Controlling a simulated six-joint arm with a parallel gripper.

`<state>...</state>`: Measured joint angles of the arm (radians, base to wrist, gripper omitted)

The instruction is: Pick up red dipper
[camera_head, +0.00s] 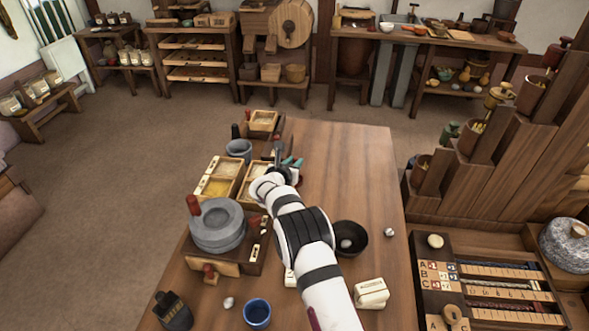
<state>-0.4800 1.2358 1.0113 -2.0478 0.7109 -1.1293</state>
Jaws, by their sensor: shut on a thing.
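My gripper (287,163) is over the far half of the wooden table, just right of the wooden trays. It is shut on a small dark thing, too small and too covered to name. I cannot make out a red dipper for sure. A small red thing (254,221) shows beside my arm, right of the grey stone quern (218,232); my arm may hide part of it. The quern has an upright red handle (194,205), and its base has a red knob at the front.
Wooden trays of yellow grain (214,188) and a blue-grey cup (239,149) stand left of my gripper. A dark bowl (351,238), a white block (371,293) and a blue cup (257,312) are nearer. The table's far right (350,165) is clear. A stepped wooden rack stands right.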

